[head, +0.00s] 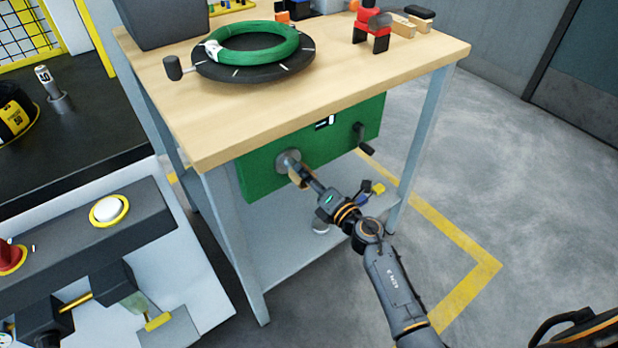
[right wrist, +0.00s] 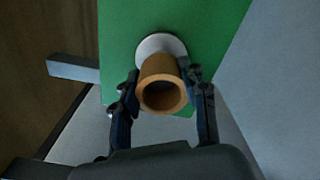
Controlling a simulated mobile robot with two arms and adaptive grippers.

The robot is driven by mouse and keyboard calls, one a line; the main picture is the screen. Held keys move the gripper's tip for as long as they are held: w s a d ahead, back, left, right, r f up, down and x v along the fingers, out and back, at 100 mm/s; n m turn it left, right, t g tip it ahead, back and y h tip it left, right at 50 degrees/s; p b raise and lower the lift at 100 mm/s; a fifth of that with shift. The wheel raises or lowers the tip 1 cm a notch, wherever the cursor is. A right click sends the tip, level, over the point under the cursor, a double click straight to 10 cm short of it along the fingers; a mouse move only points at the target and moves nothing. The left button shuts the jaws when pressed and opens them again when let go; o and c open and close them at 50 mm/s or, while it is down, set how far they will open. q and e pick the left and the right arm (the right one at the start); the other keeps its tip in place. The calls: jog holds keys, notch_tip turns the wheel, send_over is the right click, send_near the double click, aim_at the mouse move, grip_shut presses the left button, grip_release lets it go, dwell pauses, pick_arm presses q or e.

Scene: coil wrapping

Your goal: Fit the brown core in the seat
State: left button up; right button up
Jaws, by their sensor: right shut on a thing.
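The brown core (head: 300,178) is a short hollow tube. My right gripper (head: 303,175) is shut on it in front of the green panel (head: 262,178) under the table's front edge. In the right wrist view the core (right wrist: 160,82) sits between the two fingers (right wrist: 162,84), its open end facing the camera. Its far end meets or overlaps the pale round seat (right wrist: 160,44) on the panel; I cannot tell if it is inside. The seat (head: 287,160) also shows in the head view, partly behind the core. My left gripper is not in view.
A black crank (head: 364,138) sticks out of the panel to the right of the seat. Above, the wooden table (head: 240,120) bears a green coil (head: 252,44) on a black turntable (head: 285,72). A grey table leg (head: 228,240) stands left.

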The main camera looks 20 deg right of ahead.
jog(key=shift+b+x, duration=0.3)
jog(key=shift+x, duration=1.45)
jog(key=o, duration=1.2)
jog(key=v, duration=1.2)
jog(key=shift+r, duration=0.1)
